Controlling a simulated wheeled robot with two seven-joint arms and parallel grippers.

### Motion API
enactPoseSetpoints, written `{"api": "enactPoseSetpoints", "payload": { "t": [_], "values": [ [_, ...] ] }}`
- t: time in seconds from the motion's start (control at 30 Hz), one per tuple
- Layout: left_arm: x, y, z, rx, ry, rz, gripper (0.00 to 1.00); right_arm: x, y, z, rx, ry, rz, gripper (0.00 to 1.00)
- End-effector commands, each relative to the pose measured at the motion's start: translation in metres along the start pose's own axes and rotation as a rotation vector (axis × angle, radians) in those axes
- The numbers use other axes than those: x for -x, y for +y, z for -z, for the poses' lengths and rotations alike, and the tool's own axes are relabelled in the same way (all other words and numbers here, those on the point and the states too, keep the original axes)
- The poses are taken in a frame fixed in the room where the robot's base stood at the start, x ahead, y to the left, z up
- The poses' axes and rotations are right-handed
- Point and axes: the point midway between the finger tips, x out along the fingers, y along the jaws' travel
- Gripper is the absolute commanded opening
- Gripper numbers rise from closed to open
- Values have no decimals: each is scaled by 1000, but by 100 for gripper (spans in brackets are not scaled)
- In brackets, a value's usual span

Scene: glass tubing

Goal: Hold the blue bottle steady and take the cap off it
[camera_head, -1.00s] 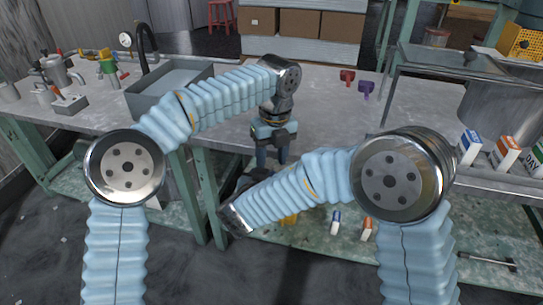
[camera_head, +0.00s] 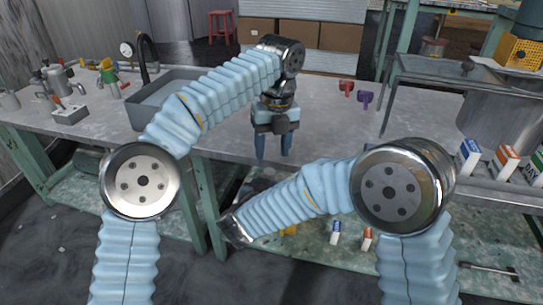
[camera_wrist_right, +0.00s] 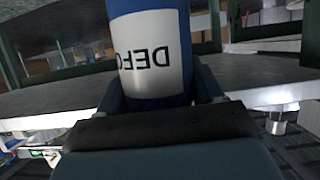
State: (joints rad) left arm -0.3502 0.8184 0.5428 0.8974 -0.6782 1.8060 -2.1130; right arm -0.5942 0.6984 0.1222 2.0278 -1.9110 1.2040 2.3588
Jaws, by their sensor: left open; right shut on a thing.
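The blue bottle (camera_wrist_right: 150,20) with a white label stands between the fingers of my right gripper (camera_wrist_right: 158,98) in the right wrist view. The right gripper is shut on it. The label's letters look upside down in this view. The bottle's top is cut off by the frame edge, so I cannot see the cap. In the head view I cannot make out the bottle or the right gripper's fingers. My left gripper (camera_head: 273,152) points down at the near edge of the table, with its two blue fingers apart and nothing visible between them.
The grey table (camera_head: 335,125) is mostly clear around the left gripper. A sink (camera_head: 150,112) lies to the left, and red (camera_head: 346,86) and purple (camera_head: 366,98) items lie to the right. Cartons (camera_head: 503,160) stand at the far right.

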Motion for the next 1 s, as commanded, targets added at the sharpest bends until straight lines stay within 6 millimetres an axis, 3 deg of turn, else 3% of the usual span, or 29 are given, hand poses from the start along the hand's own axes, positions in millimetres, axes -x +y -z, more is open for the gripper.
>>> {"api": "enactPoseSetpoints", "payload": {
  "t": [0.1,0.23,0.7,1.0],
  "values": [
    [16,0,0,-118,0,1,53,0,0,1,0,1,1,0],
    [16,1,-1,-175,3,-3,53,1,-1,1,-1,2,2,0],
    [-51,2,0,-174,3,-4,53,1,-1,1,-1,2,3,0],
    [-59,1,0,-172,2,-2,53,1,-1,1,-1,2,3,0]
  ]
}}
